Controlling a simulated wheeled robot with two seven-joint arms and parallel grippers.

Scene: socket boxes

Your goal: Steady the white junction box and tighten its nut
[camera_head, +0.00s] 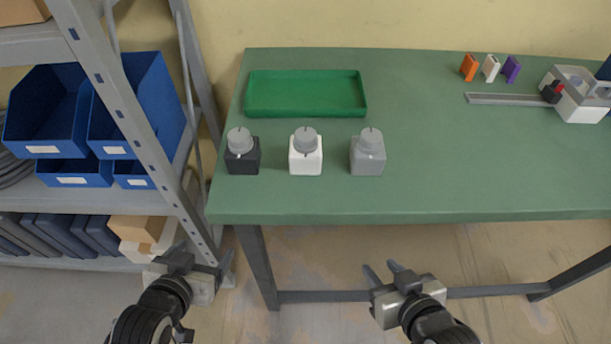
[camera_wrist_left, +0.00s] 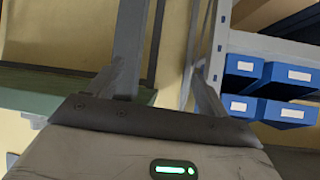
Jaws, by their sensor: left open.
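The white junction box (camera_head: 305,163) stands upright on the green table, between a black box (camera_head: 243,163) and a grey box (camera_head: 367,163). A round grey nut (camera_head: 305,139) with a dark mark sits on its top. My left gripper (camera_head: 203,257) is open and empty, below and left of the table's front edge, away from the boxes. Its spread fingers also show in the left wrist view (camera_wrist_left: 158,85). My right gripper (camera_head: 382,269) is in front of the table, below the grey box, with its fingers apart and nothing between them.
An empty green tray (camera_head: 306,112) lies behind the boxes. A metal shelf with blue bins (camera_head: 45,115) stands left. The table's front middle is clear.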

